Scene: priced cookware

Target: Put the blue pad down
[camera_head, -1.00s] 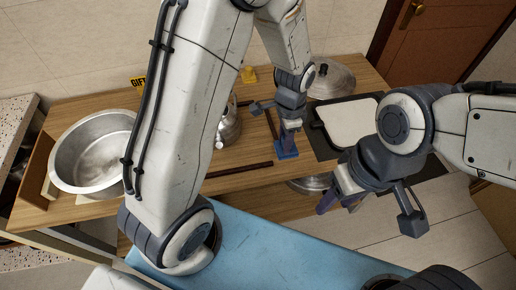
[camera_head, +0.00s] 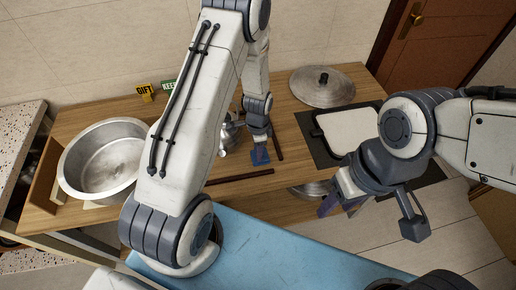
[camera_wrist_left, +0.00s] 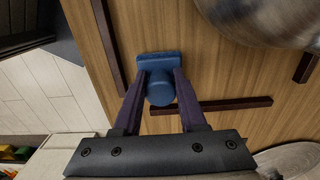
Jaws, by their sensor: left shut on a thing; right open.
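The blue pad (camera_head: 260,157) has a flat plate and a round knob. In the left wrist view the pad (camera_wrist_left: 158,60) sits between the two purple fingers of my left gripper (camera_wrist_left: 158,82), which is shut on its knob. In the head view my left gripper (camera_head: 259,146) holds it over the wooden table, beside the dark strips. I cannot tell whether the plate touches the wood. My right gripper (camera_head: 338,204) is open and empty at the table's front right edge.
A large metal pot (camera_head: 100,162) stands at the left. A metal kettle (camera_head: 229,133) is partly hidden by my left arm. A lid (camera_head: 322,86) and a white board on a dark mat (camera_head: 347,128) are at the right. Dark strips (camera_head: 240,177) lie on the table (camera_head: 290,160). Two small signs (camera_head: 146,91) stand behind.

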